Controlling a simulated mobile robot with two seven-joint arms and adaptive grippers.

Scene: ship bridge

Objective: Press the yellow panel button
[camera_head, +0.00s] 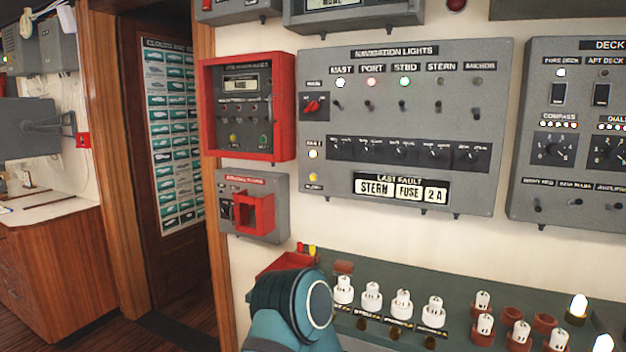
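A small yellow button (233,138) shows at the lower left of the red-framed panel (206,110) on the wall, left of the navigation lights panel. A green button (263,141) is to its right on the same panel. A teal and dark rounded link of my own arm rises at the bottom centre. Neither gripper is in view.
A grey box with a red guard (254,212) is below the red-framed panel. A sloping green shelf (460,290) holds several white fuse holders and red sockets. A deck panel (580,210) is at right, a doorway (180,270) at left.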

